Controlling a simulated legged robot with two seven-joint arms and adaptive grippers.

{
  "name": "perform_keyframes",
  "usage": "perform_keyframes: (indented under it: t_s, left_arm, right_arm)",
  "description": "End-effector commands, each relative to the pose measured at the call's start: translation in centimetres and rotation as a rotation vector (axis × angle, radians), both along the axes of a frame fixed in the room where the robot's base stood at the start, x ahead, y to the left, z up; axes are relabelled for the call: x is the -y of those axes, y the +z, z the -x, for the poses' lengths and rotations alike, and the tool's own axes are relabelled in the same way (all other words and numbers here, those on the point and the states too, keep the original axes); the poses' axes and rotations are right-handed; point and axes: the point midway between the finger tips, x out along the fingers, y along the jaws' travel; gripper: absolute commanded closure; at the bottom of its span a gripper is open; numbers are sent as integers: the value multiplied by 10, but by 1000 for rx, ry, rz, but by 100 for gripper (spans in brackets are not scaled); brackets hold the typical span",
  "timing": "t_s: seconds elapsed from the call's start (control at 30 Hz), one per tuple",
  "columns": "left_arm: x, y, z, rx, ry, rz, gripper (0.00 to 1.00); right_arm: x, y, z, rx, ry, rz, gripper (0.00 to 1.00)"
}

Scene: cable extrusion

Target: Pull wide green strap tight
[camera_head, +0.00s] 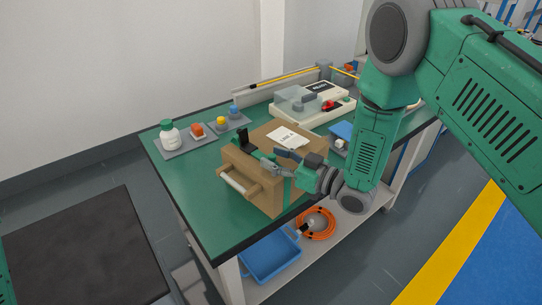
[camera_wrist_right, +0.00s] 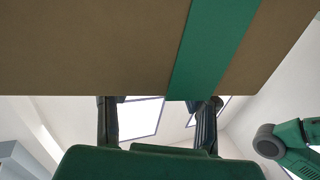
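A brown cardboard box (camera_head: 262,192) stands near the front edge of the green-topped table. The wide green strap (camera_head: 287,192) runs down its right-hand face, partly hidden by my right gripper. In the right wrist view the strap (camera_wrist_right: 214,45) lies flat against the brown box wall (camera_wrist_right: 90,45). My right gripper (camera_head: 273,161) is over the top front of the box, with its fingers apart. My left gripper is not in view.
A white roller handle (camera_head: 239,182) sticks out from the box's front. A white bottle (camera_head: 168,134) and small coloured parts stand on trays at the back left. A scale-like device (camera_head: 312,103) is behind the box. A blue bin (camera_head: 270,255) and orange cable (camera_head: 316,224) lie below.

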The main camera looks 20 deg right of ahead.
Motion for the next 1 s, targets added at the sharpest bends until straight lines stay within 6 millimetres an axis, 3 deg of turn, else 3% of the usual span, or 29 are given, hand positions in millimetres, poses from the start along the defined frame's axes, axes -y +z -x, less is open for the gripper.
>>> perform_keyframes:
  t_s: [0.4,0.53,1.0]
  left_arm:
    - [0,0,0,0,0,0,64]
    - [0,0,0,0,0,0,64]
    - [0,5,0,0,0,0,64]
  right_arm:
    - [-7,0,-7,-1,-1,1,61]
    - [-7,0,-7,-1,-1,1,100]
    - [2,0,8,-2,-2,1,100]
